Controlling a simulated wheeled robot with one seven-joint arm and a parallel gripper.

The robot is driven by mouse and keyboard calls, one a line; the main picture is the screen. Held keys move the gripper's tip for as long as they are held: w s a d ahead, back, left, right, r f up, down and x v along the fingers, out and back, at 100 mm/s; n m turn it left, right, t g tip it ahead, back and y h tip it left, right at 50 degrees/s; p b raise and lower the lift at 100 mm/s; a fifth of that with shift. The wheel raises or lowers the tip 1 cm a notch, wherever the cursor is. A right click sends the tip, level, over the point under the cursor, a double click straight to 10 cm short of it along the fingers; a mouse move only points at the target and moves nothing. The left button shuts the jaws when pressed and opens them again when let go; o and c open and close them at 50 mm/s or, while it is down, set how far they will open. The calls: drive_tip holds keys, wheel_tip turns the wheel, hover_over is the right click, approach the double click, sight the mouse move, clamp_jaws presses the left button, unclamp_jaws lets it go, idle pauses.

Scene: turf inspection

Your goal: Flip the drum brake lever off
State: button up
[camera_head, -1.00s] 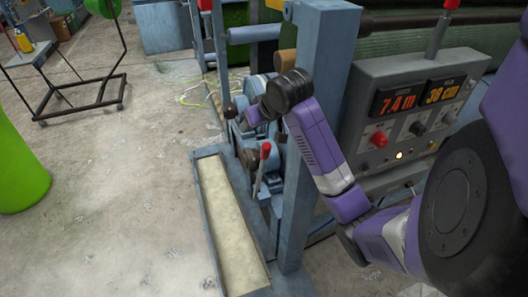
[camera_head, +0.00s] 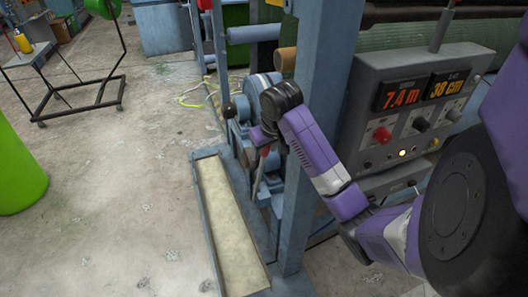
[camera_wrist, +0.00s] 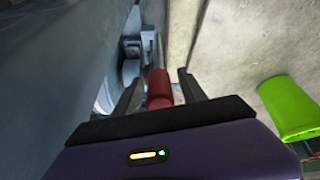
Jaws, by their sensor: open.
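The brake lever is a thin grey rod with a red grip. In the head view its rod (camera_head: 257,180) rises beside the blue drum mechanism, and my gripper (camera_head: 264,138) is right at its top, covering most of the grip. In the wrist view the red grip (camera_wrist: 158,90) lies between the two dark fingers of my gripper (camera_wrist: 160,78). The fingers are apart, with a visible gap on the right side of the grip. The left finger is close to the grip; I cannot tell whether it touches. The lever's pivot is hidden behind the machine parts.
A blue upright post (camera_head: 320,110) stands close to my forearm. A pale tray (camera_head: 222,215) lies on the floor below the lever. A green cylinder (camera_head: 15,170) stands left; the concrete floor between is clear.

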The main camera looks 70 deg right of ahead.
drive_tip(key=shift+w+d+f, duration=0.1)
drive_tip(key=shift+f, duration=0.3)
drive_tip(key=shift+c, duration=0.2)
clamp_jaws()
idle(1.1)
